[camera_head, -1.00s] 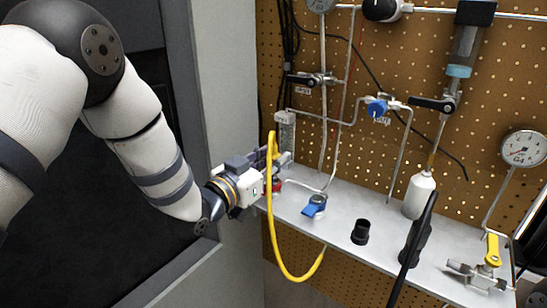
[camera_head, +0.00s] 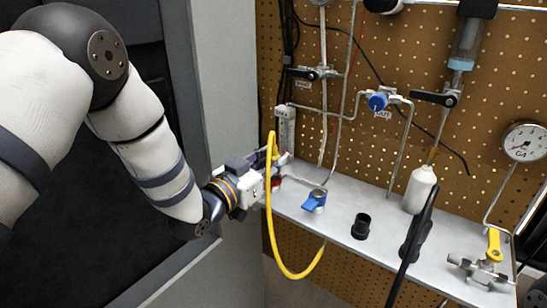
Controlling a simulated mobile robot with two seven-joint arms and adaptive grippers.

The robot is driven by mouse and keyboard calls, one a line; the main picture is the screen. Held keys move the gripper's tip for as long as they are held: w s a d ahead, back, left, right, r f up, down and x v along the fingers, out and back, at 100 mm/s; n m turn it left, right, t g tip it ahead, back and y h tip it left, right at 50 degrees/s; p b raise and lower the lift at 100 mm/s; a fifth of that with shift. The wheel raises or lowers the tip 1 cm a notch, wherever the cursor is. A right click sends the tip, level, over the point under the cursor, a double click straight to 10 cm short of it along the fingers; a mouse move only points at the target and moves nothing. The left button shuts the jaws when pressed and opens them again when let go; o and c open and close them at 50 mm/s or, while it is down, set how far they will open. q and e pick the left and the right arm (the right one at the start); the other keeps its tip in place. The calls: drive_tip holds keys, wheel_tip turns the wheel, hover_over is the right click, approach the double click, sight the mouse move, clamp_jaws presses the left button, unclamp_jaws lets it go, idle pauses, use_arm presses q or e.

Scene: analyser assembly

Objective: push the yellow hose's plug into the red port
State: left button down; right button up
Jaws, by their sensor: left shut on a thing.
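The yellow hose (camera_head: 270,225) hangs in a loop in front of the metal shelf. Its upper end rises to my left gripper (camera_head: 274,170), which is shut on the hose's plug end. The plug itself is hidden by the fingers. The red port (camera_head: 276,181) shows as a small red patch on the shelf, just below and behind the gripper's fingers. Most of it is covered, and I cannot tell whether the plug touches it. The hose's lower end passes up toward the shelf's front edge.
On the metal shelf (camera_head: 335,212) stand a blue-handled valve (camera_head: 314,200), a black fitting (camera_head: 361,226), a white bottle (camera_head: 420,190) and a yellow-handled valve (camera_head: 494,245). Pipes and a gauge (camera_head: 524,143) are on the pegboard (camera_head: 400,60) behind. A grey cabinet wall (camera_head: 228,80) is close on the left.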

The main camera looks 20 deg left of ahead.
use_arm(q)
drive_tip(key=shift+f, duration=0.25)
drive_tip(key=c, duration=1.3)
unclamp_jaws()
